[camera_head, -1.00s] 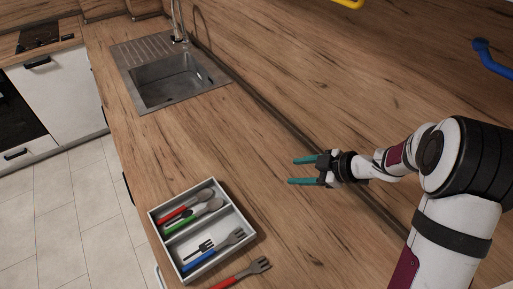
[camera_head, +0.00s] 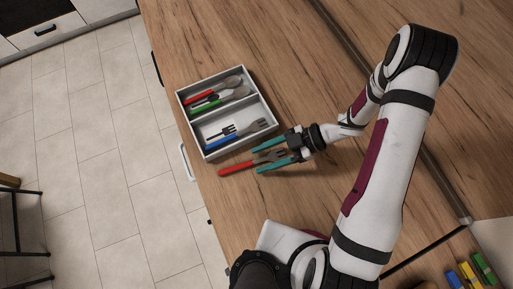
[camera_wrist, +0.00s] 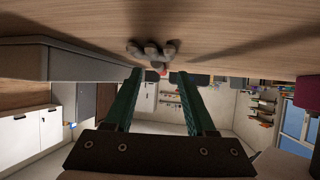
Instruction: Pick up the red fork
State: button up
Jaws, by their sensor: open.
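The red fork (camera_head: 236,170) lies on the wooden counter just outside the cutlery tray, its red handle pointing left toward the counter's front edge and its grey head toward my gripper. My gripper (camera_head: 256,160) is open, its two teal fingers low over the counter, one on each side of the fork's head in the head view. In the wrist view, the fork's grey tines (camera_wrist: 152,48) show ahead, between the lines of the open fingertips (camera_wrist: 158,72). The fingers appear apart from the fork. Its handle is mostly hidden in the wrist view.
The white tray (camera_head: 179,97) beside the fork holds red- and green-handled cutlery in one compartment and a blue fork (camera_head: 223,143) in the other. The tray wall (camera_wrist: 22,62) stands close on the left in the wrist view. Colored items (camera_head: 469,273) are at bottom right.

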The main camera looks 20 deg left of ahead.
jog(key=shift+s+a+f, duration=0.25)
jog(key=shift+a, duration=0.1)
grip_shut()
